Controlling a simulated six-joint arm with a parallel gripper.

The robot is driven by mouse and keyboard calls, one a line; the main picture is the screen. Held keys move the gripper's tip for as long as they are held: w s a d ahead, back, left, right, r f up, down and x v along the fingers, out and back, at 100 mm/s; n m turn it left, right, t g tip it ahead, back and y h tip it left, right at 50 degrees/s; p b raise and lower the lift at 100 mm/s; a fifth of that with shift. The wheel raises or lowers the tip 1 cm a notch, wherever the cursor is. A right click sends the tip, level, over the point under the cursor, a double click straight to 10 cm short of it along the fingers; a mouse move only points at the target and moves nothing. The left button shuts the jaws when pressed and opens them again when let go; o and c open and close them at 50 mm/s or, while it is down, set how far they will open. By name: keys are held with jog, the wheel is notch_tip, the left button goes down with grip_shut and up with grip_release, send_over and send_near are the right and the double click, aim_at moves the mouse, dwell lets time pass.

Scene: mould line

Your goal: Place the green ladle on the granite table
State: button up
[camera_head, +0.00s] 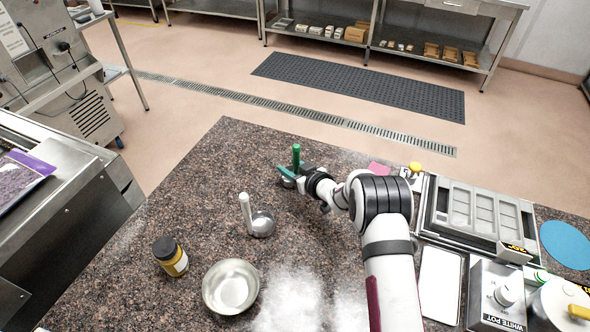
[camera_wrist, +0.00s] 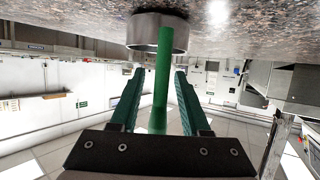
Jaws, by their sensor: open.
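The green ladle has a green handle (camera_head: 296,157) that stands upright and a metal bowl (camera_head: 288,182) resting on the speckled granite table (camera_head: 215,180), near its far edge. My gripper (camera_head: 289,171), with green fingers, is at the ladle, low over the table. In the wrist view, my open gripper (camera_wrist: 159,72) has one finger on each side of the green handle (camera_wrist: 163,85), with gaps visible on both sides. The metal bowl (camera_wrist: 157,32) shows beyond the fingertips against the granite. My gripper covers part of the ladle in the head view.
A white-handled ladle (camera_head: 262,224) stands close in front. A dark-lidded jar (camera_head: 171,257) and a metal bowl (camera_head: 231,287) are nearer left, beside white powder (camera_head: 290,300). A grey mould tray (camera_head: 476,215) and a white pot (camera_head: 562,305) crowd the right.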

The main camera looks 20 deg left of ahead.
jog(key=v, duration=1.2)
